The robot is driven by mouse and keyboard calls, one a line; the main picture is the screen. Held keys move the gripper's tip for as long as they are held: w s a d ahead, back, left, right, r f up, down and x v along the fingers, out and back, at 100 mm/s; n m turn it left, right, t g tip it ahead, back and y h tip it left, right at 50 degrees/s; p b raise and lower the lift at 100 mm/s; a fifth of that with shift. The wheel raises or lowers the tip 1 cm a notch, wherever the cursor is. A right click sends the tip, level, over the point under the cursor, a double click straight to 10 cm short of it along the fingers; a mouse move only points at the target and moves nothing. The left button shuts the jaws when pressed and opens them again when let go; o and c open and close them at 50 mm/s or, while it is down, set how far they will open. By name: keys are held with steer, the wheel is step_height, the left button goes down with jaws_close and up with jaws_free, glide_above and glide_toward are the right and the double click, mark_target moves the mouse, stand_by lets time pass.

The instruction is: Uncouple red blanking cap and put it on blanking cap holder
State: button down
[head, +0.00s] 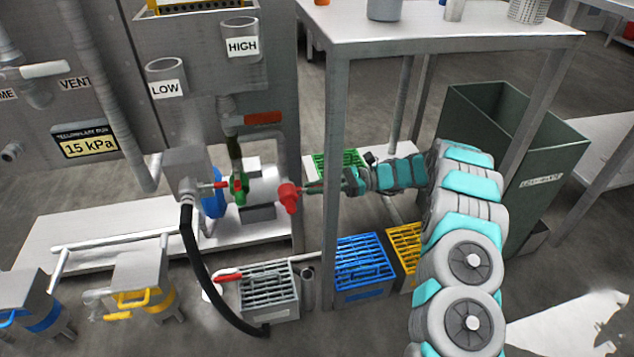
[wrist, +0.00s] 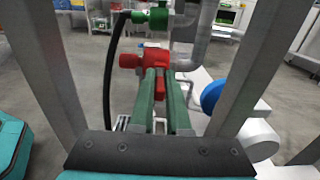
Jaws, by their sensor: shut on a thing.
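The red blanking cap (head: 289,197) is in front of the right end of a white cylinder in the head view. In the wrist view the red cap (wrist: 130,61) sits at the tips of my green fingers. My gripper (head: 302,189) reaches in from the right and is shut on the cap; its fingers (wrist: 160,76) also show in the wrist view. A green fitting (head: 239,187) is left of the cap, and it shows beyond the cap in the wrist view (wrist: 151,17). I cannot tell whether the cap touches any fitting. I cannot make out the cap holder for certain.
A table leg (head: 332,180) stands close to my forearm, under the grey table (head: 440,44). A black hose (head: 197,270) hangs to the left. Grey (head: 268,309), blue (head: 361,291) and yellow crates (head: 403,241) stand below. A dark green bin (head: 520,150) is right.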

stand_by(0.4)
steer(key=c, duration=0.9)
jaws_free()
steer(key=v, duration=0.7)
steer(key=shift+w+d+p, duration=0.2)
steer(key=shift+d+p, duration=0.1)
steer(key=shift+p, duration=0.1)
